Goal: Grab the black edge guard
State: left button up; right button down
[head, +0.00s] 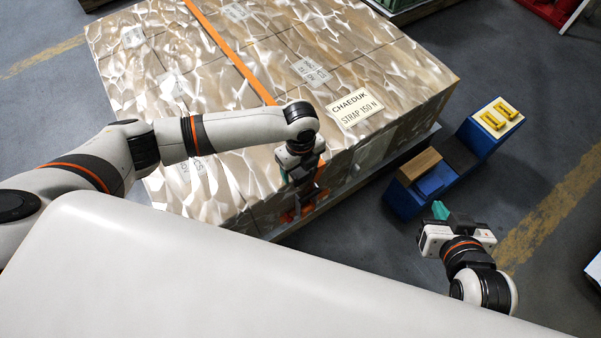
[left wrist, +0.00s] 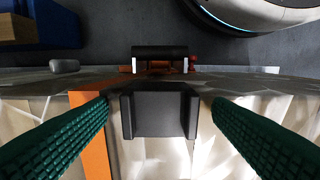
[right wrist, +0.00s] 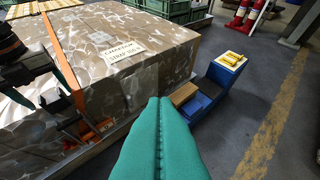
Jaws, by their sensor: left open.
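The black edge guard (left wrist: 160,115) shows in the left wrist view as a dark channel with raised sides, at the edge of the wrapped load. It lies between the two green fingers of my left gripper (left wrist: 160,138), which are open with a gap on each side. In the head view my left gripper (head: 300,185) hangs at the load's near side and mostly hides the guard. An orange strap (left wrist: 93,150) runs beside the guard, to its left. My right gripper (head: 440,210) is away to the right over the floor; its green fingers (right wrist: 160,125) are pressed together, with nothing seen between them.
The wrapped load (head: 220,100) stands on a grey base, with a label (head: 355,108) on top. A blue stepped stand (head: 475,138) to its right carries a brown block (head: 419,165) and yellow pieces (head: 495,118). An orange-and-black buckle-like part (left wrist: 160,55) sits beyond the guard.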

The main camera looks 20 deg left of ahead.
pick_arm(q)
jog(key=c, duration=1.1)
jog(key=shift+o, duration=0.2)
